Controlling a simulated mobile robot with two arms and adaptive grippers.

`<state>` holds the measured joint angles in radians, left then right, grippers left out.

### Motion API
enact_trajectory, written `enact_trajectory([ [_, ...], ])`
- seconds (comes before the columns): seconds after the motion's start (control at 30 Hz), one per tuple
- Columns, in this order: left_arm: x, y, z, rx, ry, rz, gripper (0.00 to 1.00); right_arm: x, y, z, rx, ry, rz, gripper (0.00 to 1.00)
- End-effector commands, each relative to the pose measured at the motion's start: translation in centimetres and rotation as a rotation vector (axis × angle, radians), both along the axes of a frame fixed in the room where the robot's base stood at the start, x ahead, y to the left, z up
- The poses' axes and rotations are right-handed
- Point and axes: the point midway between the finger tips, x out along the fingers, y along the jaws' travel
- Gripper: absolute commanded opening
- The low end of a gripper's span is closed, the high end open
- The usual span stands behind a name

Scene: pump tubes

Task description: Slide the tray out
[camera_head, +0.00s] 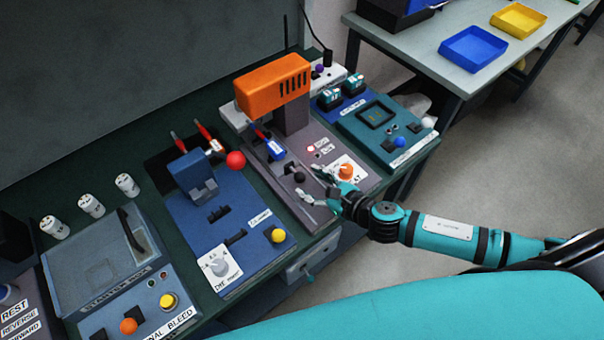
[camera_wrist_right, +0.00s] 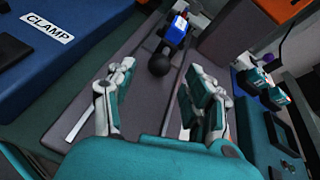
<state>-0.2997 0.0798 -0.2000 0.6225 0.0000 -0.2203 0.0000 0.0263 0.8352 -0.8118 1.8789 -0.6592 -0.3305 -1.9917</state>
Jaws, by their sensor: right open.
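A black ball knob (camera_head: 299,178) sits at the front of the narrow sliding tray (camera_head: 285,170) on the grey station under the orange press head (camera_head: 273,85). A blue-and-white pump tube (camera_head: 276,149) with a red end is behind the knob. My right gripper (camera_head: 311,183) is open, just in front of the knob at its right. In the right wrist view the knob (camera_wrist_right: 158,65) lies ahead, between the lines of the spread fingers (camera_wrist_right: 159,82), and looks apart from them. The blue tube (camera_wrist_right: 177,32) is beyond it. My left gripper is out of view.
An orange dial (camera_head: 346,171) is right of my gripper. The blue clamp station (camera_head: 215,215) with a red ball lever (camera_head: 236,159) stands to the left. A teal panel (camera_head: 385,130) is at the right. The floor before the bench is clear.

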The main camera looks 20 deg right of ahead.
Motion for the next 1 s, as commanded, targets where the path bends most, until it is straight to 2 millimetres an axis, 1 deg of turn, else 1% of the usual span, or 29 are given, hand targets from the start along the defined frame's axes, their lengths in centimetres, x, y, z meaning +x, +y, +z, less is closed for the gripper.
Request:
enact_trajectory([
  [0.03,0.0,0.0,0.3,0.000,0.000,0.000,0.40,0.9,0.4,-0.1,0.002,-0.002,-0.002,0.53],
  [0.1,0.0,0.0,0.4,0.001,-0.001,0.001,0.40,1.8,0.9,-0.6,0.002,0.000,-0.001,0.53],
  [0.23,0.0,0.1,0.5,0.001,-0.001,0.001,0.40,2.9,1.4,-1.2,0.001,0.000,0.000,0.53],
  [0.4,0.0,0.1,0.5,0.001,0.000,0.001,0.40,3.4,1.7,-1.6,0.000,0.001,-0.001,0.53],
  [0.63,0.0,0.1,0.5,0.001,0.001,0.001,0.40,3.4,1.7,-1.6,0.000,0.001,-0.001,0.53],
  [0.67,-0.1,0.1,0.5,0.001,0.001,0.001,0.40,3.4,1.7,-1.6,0.000,0.001,-0.001,0.50],
  [1.0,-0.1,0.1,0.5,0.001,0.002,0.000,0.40,3.4,1.7,-1.6,0.000,0.001,-0.001,0.06],
])
